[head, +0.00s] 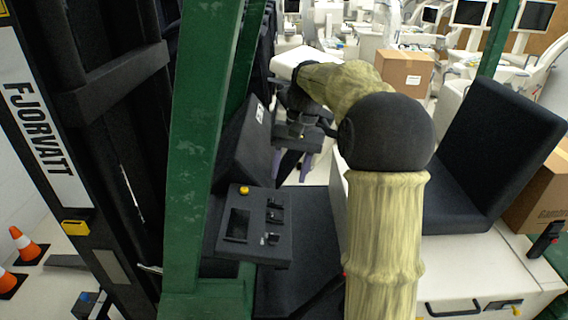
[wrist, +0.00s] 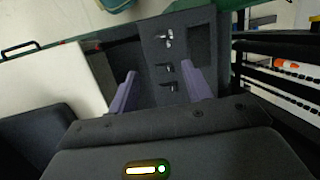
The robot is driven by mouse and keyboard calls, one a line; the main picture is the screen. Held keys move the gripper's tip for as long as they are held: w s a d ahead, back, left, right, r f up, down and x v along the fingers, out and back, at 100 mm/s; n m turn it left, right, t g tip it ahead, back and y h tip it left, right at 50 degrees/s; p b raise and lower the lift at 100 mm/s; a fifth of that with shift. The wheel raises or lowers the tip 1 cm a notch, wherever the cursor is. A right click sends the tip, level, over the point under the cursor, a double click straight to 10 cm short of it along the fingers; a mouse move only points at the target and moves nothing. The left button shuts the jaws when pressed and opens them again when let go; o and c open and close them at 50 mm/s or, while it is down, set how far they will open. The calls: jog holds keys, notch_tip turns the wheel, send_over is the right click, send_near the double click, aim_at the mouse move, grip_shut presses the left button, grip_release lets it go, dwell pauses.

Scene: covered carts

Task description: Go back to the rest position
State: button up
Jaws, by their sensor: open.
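My gripper (wrist: 162,85) shows in the wrist view as two purple fingers spread apart, with nothing between them. Beyond the fingers is a dark control panel (wrist: 188,50) with several small levers and a rectangular recess. In the head view my arm, in a tan fabric sleeve, reaches up and bends left. My gripper (head: 298,165) hangs at its far end above and behind the control panel (head: 252,225), apart from it. The fingers are small and partly hidden there. The panel carries a yellow knob (head: 244,190) and several black levers.
Green posts (head: 205,120) and a black mast (head: 100,130) stand on the left. A black seat (head: 490,150) sits on a white base at right. Cardboard boxes (head: 404,72) and white equipment fill the back. Orange cones (head: 26,245) stand on the floor at far left.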

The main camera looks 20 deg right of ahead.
jog(key=shift+f, duration=0.1)
jog(key=s+a+f+n+t+h+b, duration=0.1)
jog(key=s+a+f+t, duration=0.1)
jog(key=s+f, duration=0.6)
jog(key=s+a+f+n+t+h+b, duration=0.1)
jog(key=s+a+f+n+t+h, duration=0.1)
jog(key=s+f, duration=0.7)
jog(key=shift+a+f, duration=0.5)
jog(key=shift+f, duration=0.15)
